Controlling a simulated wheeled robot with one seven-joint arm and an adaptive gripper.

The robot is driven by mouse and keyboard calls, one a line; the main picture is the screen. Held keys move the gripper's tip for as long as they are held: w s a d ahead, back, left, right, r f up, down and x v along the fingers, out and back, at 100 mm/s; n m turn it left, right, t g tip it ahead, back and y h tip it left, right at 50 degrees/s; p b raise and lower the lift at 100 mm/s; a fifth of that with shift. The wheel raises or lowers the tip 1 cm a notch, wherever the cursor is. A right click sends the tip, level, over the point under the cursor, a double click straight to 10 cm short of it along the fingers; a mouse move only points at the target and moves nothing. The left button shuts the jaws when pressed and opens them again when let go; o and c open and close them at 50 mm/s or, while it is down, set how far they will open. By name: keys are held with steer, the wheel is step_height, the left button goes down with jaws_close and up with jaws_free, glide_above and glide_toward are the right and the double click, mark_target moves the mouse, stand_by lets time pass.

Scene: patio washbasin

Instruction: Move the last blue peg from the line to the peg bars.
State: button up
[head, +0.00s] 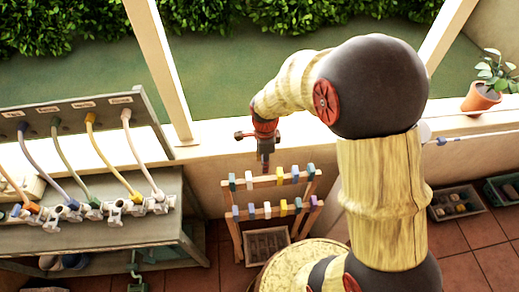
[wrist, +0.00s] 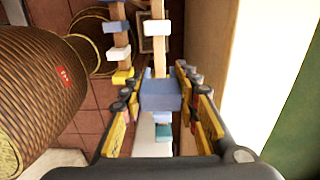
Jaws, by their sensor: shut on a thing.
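My gripper (head: 265,162) is shut on a blue peg, above the upper bar of the wooden peg rack. In the wrist view the blue peg (wrist: 160,94) sits between the fingers of my gripper (wrist: 160,105), over one bar. The upper peg bar (head: 268,182) holds pegs spaced along it, including a white peg (head: 249,180) and a yellow peg (head: 280,175), with a gap between these two under my gripper. The lower peg bar (head: 275,212) carries several blue, white and yellow pegs. Whether the held peg touches the bar I cannot tell.
A grey bench (head: 130,235) with coloured hoses stands at left. A round wicker basket (wrist: 40,90) stands close to the rack. A line (head: 480,135) runs along the wall at right, partly behind my arm. A potted plant (head: 481,97) stands on the ledge; crates (head: 456,203) lie below.

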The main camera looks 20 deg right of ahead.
mark_target(264, 178)
steer(key=shift+w+f, duration=0.15)
steer(key=shift+f+b, duration=0.3)
steer(key=shift+b, duration=0.05)
steer(key=shift+f+b, duration=3.65)
steer(key=shift+f, duration=1.75)
steer(key=o, duration=0.9)
steer(key=shift+o, duration=0.2)
step_height(264, 178, up, 8)
steer(key=p, duration=0.5)
steer(key=shift+r+p, duration=0.1)
steer(key=shift+p, duration=0.3)
